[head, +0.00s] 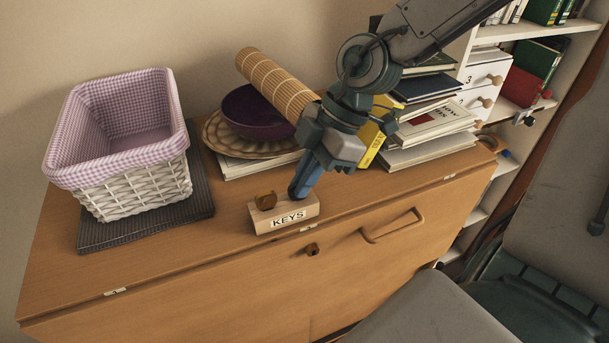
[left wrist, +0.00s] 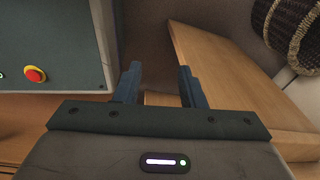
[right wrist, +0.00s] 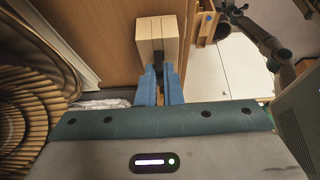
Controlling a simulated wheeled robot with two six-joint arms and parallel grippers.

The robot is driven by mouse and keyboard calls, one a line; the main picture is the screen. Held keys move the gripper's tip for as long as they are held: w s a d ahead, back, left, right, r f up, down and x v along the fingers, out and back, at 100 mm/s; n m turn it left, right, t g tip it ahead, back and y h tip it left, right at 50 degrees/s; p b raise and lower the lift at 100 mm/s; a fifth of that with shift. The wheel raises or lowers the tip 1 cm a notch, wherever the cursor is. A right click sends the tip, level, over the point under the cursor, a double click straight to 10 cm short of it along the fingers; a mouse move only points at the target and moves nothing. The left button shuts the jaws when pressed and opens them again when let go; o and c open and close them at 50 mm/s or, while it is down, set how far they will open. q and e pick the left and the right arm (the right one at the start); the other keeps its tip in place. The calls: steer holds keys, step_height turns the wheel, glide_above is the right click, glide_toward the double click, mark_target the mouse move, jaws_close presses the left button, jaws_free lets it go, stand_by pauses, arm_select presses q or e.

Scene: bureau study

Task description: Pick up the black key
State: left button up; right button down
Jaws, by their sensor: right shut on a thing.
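A pale wooden block labelled KEYS (head: 287,217) stands on the bureau top near its front edge. A brown key head (head: 266,200) sticks up from its left part. My right gripper (head: 298,192) reaches down to the block's right end. In the right wrist view its blue fingers (right wrist: 160,86) are shut on a small dark thing, the black key (right wrist: 159,58), at the block (right wrist: 157,32). The fingers hide most of the key, and I cannot tell whether it is still seated. My left gripper (left wrist: 157,84) is open and empty, away from the bureau top.
A white basket with checked lining (head: 125,187) stands on a dark mat at left. A purple bowl (head: 252,112), a rolled bamboo mat (head: 272,80) and books (head: 425,125) crowd behind my right gripper. A brown knob or key (head: 312,249) sticks out of the bureau front.

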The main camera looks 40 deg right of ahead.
steer(key=shift+r, duration=0.1)
steer(key=shift+r+p, duration=1.4)
steer(key=shift+r, duration=1.55)
steer(key=shift+f, duration=0.15)
